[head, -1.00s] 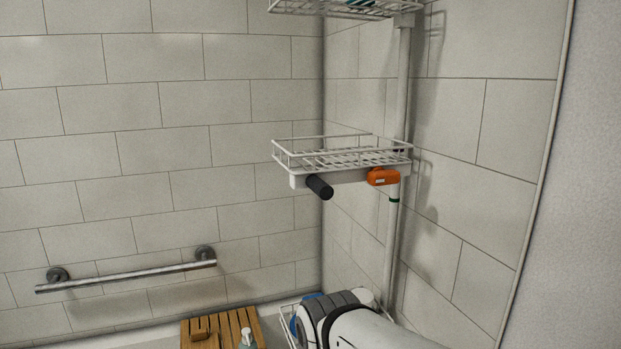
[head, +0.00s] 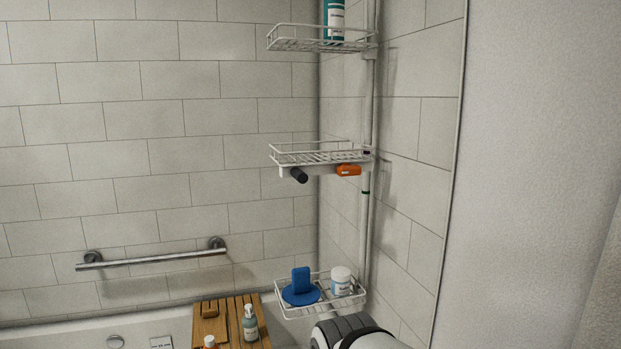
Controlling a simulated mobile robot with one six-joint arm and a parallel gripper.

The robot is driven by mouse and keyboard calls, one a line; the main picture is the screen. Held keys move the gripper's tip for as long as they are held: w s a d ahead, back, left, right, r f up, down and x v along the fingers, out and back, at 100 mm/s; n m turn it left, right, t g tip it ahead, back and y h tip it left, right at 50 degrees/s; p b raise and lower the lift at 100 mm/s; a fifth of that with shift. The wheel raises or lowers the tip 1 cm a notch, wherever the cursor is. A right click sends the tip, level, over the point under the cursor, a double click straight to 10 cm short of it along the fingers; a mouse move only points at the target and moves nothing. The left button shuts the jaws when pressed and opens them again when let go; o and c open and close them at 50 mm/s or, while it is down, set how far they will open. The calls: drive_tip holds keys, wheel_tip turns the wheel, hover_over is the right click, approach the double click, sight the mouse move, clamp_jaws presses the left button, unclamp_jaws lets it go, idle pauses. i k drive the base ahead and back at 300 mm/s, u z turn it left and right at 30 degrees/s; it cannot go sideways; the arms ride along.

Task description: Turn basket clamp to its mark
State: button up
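The middle wire basket (head: 322,157) is white and empty, mounted on a white vertical pole (head: 368,120) in the corner. An orange clamp (head: 348,170) sits under its front right, close to the pole. A dark cylindrical handle (head: 299,175) sticks out under its front left. A green band (head: 365,192) rings the pole a little below the clamp. Part of my arm shows at the bottom, below the baskets. My gripper is not in view.
The upper basket (head: 300,44) holds a teal bottle (head: 334,18). The lower basket (head: 293,314) holds a blue item (head: 301,283) and a white jar (head: 341,280). A wooden bath tray (head: 232,309) with bottles and a metal grab bar (head: 150,257) are to the left.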

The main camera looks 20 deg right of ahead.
sight(344, 169)
drive_tip(key=z, duration=0.05)
drive_tip(key=k, duration=0.95)
drive_tip(key=u, duration=1.8)
drive_tip(key=i, duration=1.3)
drive_tip(key=z, duration=2.95)
drive_tip(key=i, duration=1)
drive_tip(key=u, duration=0.05)
